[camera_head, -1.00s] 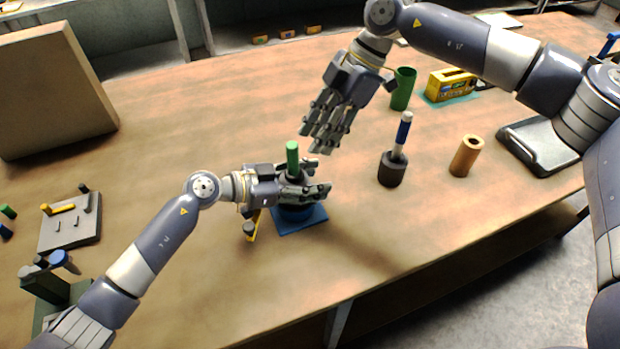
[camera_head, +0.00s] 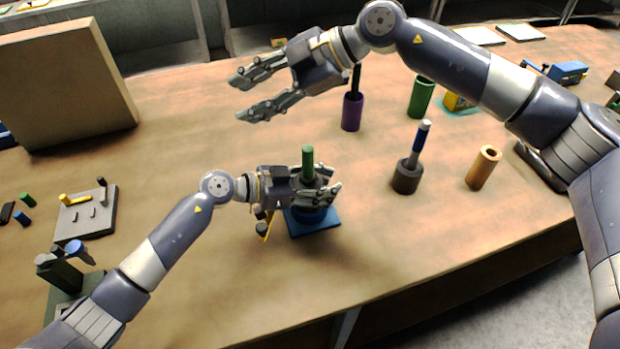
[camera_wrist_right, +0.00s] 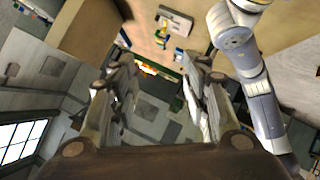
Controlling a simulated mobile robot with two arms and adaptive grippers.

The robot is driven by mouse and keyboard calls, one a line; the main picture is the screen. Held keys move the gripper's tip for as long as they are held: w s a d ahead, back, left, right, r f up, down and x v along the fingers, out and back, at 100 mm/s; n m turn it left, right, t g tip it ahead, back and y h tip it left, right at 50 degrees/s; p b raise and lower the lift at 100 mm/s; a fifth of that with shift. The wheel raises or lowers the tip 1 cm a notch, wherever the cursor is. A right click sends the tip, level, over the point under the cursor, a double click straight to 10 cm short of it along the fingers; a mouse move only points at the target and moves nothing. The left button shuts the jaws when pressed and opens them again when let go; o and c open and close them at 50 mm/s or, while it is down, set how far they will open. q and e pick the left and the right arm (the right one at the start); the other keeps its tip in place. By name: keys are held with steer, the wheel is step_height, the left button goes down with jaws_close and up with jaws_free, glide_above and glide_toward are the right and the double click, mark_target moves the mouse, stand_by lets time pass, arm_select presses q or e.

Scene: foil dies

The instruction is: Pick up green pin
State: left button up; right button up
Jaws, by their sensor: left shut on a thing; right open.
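A green pin (camera_head: 308,160) stands upright from a dark part above a blue base plate (camera_head: 330,216) in the head view. My left gripper (camera_head: 325,193) is shut around the dark part at the foot of this upright pin; the fingers hide most of it. A second, smaller green pin (camera_head: 27,199) lies on the table at the far left. My right gripper (camera_head: 250,96) is open and empty above the table, pointing left. Its spread fingers also show in the right wrist view (camera_wrist_right: 163,88).
A grey pegged board (camera_head: 70,222) and a dark green stand (camera_head: 60,277) are at left. A large tan box (camera_head: 65,85) stands behind them. A purple cup (camera_head: 351,113), green cup (camera_head: 420,97), dark holder (camera_head: 406,178) and orange tube (camera_head: 483,168) stand to the right.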

steer(key=s+a+f+m+t+y, duration=0.3)
steer(key=s+a+f+t+y, duration=0.15)
steer(key=s+a+y, duration=0.5)
steer(key=m+t+h, duration=1.3)
steer(key=m+h, duration=0.6)
steer(key=m, duration=0.1)
glide_toward(310, 156)
steer(key=w, duration=0.3)
steer(key=w+a, duration=0.1)
steer(key=w, duration=0.7)
steer(key=shift+w+a, duration=0.1)
steer(key=shift+a, duration=0.2)
steer(key=shift+c, duration=0.6)
jaws_close()
